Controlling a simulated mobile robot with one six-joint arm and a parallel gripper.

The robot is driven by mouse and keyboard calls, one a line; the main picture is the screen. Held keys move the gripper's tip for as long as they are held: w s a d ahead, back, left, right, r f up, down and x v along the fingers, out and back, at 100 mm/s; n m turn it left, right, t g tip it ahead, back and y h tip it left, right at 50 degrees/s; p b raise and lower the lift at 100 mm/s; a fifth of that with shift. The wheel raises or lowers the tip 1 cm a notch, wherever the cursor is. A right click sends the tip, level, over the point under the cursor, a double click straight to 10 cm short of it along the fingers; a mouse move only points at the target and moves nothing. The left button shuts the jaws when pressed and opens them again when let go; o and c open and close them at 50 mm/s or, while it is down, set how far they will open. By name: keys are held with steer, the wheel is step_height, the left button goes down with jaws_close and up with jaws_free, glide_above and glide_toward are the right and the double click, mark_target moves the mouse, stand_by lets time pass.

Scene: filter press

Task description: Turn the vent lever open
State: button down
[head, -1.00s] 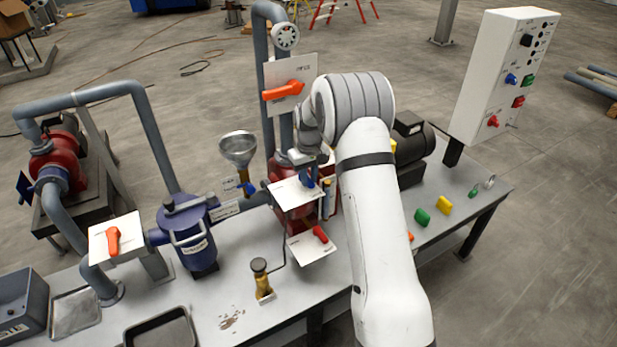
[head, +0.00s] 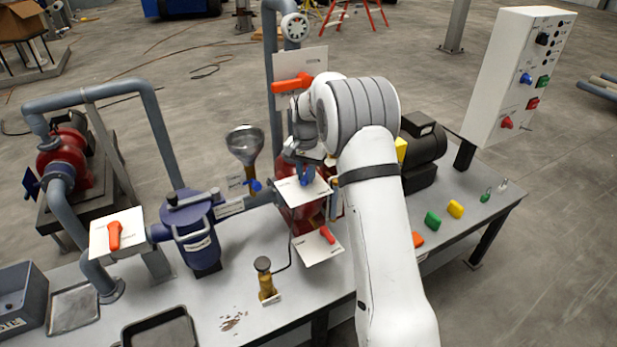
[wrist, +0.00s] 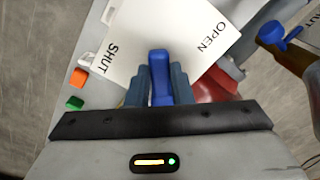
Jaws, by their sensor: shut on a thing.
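A blue lever (wrist: 159,72) stands over a white plate (wrist: 175,25) marked SHUT and OPEN in the wrist view. It points up the picture, between SHUT on its left and OPEN on its right. In the head view the same lever (head: 306,179) and its plate (head: 318,188) sit at the red pump's front, below my wrist. My gripper (wrist: 160,84) is shut on the lever, one finger on each side. It also shows in the head view (head: 303,163). The lever's pivot is hidden by my gripper.
Close by are a lower plate with a red lever (head: 327,234), a funnel (head: 246,146) with a blue valve handle (head: 254,185), and an upper plate with an orange lever (head: 292,83). The blue filter vessel (head: 195,240) stands left. A brass-coloured fitting (head: 266,278) stands in front.

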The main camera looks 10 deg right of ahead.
steer(key=shift+w+a+m+b, duration=0.1)
steer(key=shift+w+a+m, duration=0.25)
steer(key=shift+m, duration=1)
steer(key=shift+w+a+m+b, duration=0.2)
steer(key=shift+w+m, duration=0.2)
steer(key=shift+m, duration=1)
steer(key=shift+w+a+m+b, duration=0.1)
steer(key=shift+w+a+m, duration=0.25)
steer(key=shift+m, duration=1)
steer(key=c, duration=1.3)
jaws_free()
steer(key=shift+r, duration=0.1)
step_height(320, 180, up, 8)
steer(key=shift+f+b, duration=0.2)
steer(key=shift+b, duration=0.35)
